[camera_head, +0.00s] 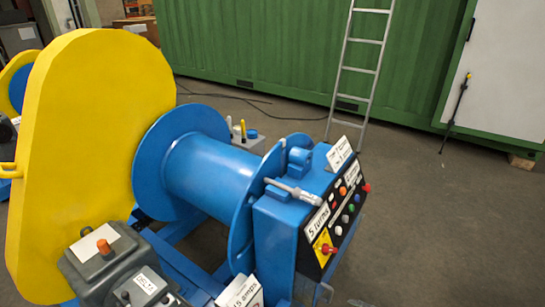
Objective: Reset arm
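Neither of my grippers can be made out in the head view. A large yellow chain guard (95,150) stands at the left, upright. A blue drum (205,172) with round flanges lies on its side next to it, with nothing wound on it. A blue control box (275,235) stands right of the drum. Its sloped black panel (338,215) carries coloured buttons and a label reading "5 turns". A grey lever with a pale handle (295,190) lies across the box top. The chain itself is hidden.
A grey box with an orange knob (103,245) stands at the lower left. A "15 amps" sign (240,292) is at the bottom. A ladder (362,68) leans on the green container (270,45) behind. Bare floor (450,230) lies to the right.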

